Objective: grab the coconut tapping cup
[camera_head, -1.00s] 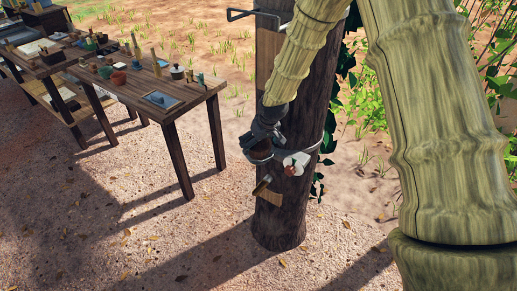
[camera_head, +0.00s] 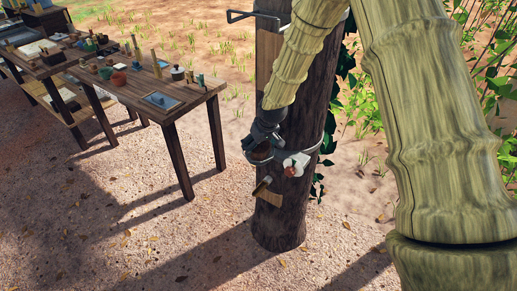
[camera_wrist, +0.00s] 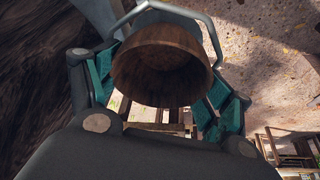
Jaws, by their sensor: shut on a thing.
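The coconut tapping cup (camera_wrist: 160,62) is a brown round cup, seen from above its open mouth in the wrist view. A grey metal ring (camera_wrist: 215,40) curves around its far side. My gripper (camera_wrist: 160,95) has a teal-padded finger on each side of the cup and is shut on it. In the head view my gripper (camera_head: 264,143) is at the left side of the dark post (camera_head: 284,215). The cup shows there as a small brown shape (camera_head: 260,155) below the fingers, beside the ring on the post. The exact finger contact is partly hidden.
A white fitting with a red part (camera_head: 296,164) is on the post, right of the cup. A wooden piece (camera_head: 268,195) sticks out lower down. A wooden table (camera_head: 200,90) with small items stands to the left. Green leaves grow behind the post at right.

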